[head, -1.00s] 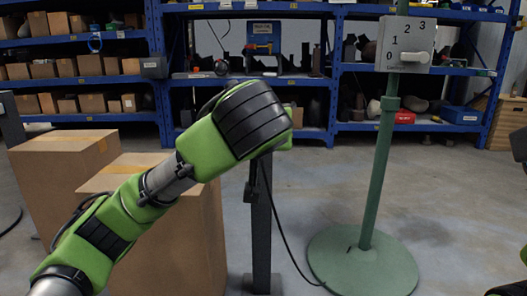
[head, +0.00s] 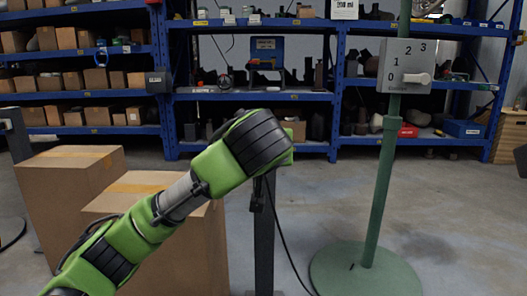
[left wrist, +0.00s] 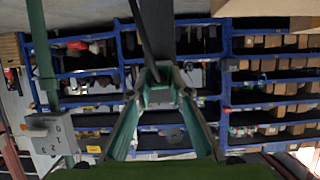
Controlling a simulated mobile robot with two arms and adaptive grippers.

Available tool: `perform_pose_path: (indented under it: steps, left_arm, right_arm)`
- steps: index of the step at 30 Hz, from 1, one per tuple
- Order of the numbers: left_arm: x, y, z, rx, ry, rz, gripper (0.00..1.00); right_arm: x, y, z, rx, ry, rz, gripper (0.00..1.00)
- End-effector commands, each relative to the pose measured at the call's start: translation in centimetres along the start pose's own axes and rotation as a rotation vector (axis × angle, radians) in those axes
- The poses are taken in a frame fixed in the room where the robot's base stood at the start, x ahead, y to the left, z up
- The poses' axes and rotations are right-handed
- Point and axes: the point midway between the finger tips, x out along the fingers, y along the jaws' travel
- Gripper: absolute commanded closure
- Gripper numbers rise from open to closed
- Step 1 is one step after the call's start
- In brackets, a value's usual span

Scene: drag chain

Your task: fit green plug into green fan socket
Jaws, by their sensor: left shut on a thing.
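My left arm reaches in from the left in the head view, and its wrist hides the left gripper there. In the left wrist view the left gripper (left wrist: 160,82) has its two fingers converging on a small greenish piece (left wrist: 160,97), seemingly the green plug, which it holds. The fingers and a dark bar above cover part of it. The green fan stand (head: 378,200) stands to the right, with its grey control box (head: 405,66) marked 0 to 3; the box also shows in the left wrist view (left wrist: 50,133). I cannot make out the green socket. My right gripper is not in view.
A dark post (head: 264,240) stands below my left wrist, with a black cable (head: 283,240) hanging beside it towards the round fan base (head: 365,275). Cardboard boxes (head: 70,195) stand at the left. Blue shelves (head: 250,97) line the back.

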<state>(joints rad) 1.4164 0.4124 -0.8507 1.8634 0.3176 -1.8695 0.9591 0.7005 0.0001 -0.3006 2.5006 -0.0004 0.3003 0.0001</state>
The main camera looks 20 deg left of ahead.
Motion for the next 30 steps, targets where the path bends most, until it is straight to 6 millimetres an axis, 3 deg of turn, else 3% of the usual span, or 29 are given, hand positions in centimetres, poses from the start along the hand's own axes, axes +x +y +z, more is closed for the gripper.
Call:
perform_pose_path:
  steps: [30]
  left_arm:
    - [0.20, 0.03, -0.18, 0.001, 0.000, 0.000, 1.00]
  right_arm:
    - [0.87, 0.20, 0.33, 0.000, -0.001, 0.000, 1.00]
